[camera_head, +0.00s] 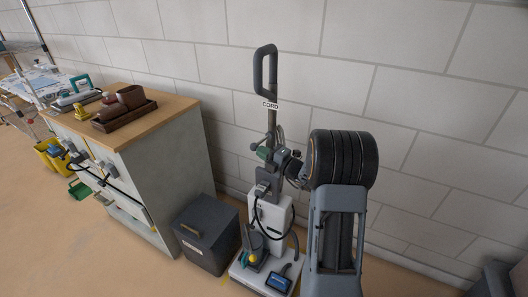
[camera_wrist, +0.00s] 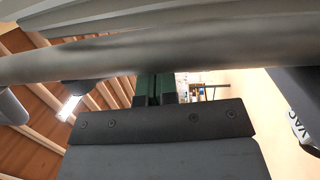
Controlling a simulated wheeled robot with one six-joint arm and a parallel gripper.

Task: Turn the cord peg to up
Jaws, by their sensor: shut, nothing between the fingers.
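An upright vacuum cleaner (camera_head: 272,215) stands against the wall, with a dark loop handle (camera_head: 259,70) on a pole. A white label reading CORD (camera_head: 270,104) is on the pole. The cord peg is hard to tell from the dark parts below the label, where my gripper overlaps the pole. My gripper (camera_head: 264,152) is at the pole just below the label, its green fingers together and empty. In the wrist view the gripper's green fingers (camera_wrist: 155,88) are side by side, close under a grey bar (camera_wrist: 150,60) that crosses the picture. I cannot tell whether they touch it.
A dark grey bin (camera_head: 207,235) stands left of the vacuum. Beyond it is a cabinet (camera_head: 180,150) with a wooden top holding brushes (camera_head: 122,105). A block wall (camera_head: 420,110) is close behind. Part of a VAC label (camera_wrist: 299,128) shows at right in the wrist view.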

